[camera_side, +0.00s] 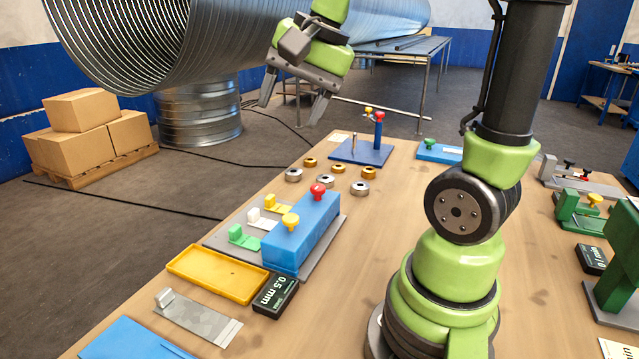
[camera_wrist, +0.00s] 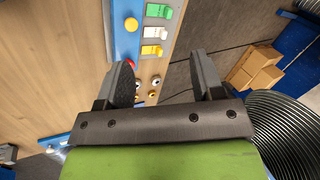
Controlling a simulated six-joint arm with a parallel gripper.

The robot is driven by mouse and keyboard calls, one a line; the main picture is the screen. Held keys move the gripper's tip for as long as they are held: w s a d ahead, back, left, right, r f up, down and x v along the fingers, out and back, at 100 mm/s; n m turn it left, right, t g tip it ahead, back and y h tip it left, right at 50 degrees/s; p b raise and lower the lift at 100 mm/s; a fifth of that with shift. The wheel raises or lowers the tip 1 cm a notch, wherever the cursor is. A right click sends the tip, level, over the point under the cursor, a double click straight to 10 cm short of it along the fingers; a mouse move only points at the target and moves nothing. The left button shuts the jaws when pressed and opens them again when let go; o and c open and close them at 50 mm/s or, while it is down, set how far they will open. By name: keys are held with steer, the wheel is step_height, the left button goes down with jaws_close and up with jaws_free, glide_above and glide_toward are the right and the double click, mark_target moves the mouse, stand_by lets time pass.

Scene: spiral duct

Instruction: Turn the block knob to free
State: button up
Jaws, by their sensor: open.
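A long blue block (camera_side: 302,236) lies on a grey plate on the wooden table, with a yellow knob (camera_side: 290,221) near its front end and a red knob (camera_side: 318,191) towards its back. In the wrist view, the yellow knob (camera_wrist: 131,24) is near the top and the red knob (camera_wrist: 130,64) is partly covered by a finger. I cannot read either knob's setting. Green, white and yellow tabbed slides (camera_side: 262,217) sit along the block's left side. My gripper (camera_side: 294,98) is open and empty, high above the table's back left, apart from the block.
Several metal and brass rings (camera_side: 327,180) lie behind the block, before a blue stand (camera_side: 360,152) with posts. A yellow tray (camera_side: 217,274) and black 0.5 mm box (camera_side: 275,296) lie in front. The large spiral duct (camera_side: 150,40) is behind my gripper.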

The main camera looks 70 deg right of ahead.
steer(key=w+d+f+m+g, duration=0.1)
steer(key=w+d+f+m, duration=0.1)
steer(key=d+f+m, duration=0.3)
steer(key=w+d+f+m, duration=0.1)
steer(key=w+d+m, duration=0.15)
steer(key=d, duration=0.45)
steer(key=m+y, duration=0.2)
steer(key=m, duration=0.4)
glide_toward(318, 187)
steer(key=x, duration=0.9)
steer(key=shift+g, duration=0.3)
steer(key=c, duration=0.9)
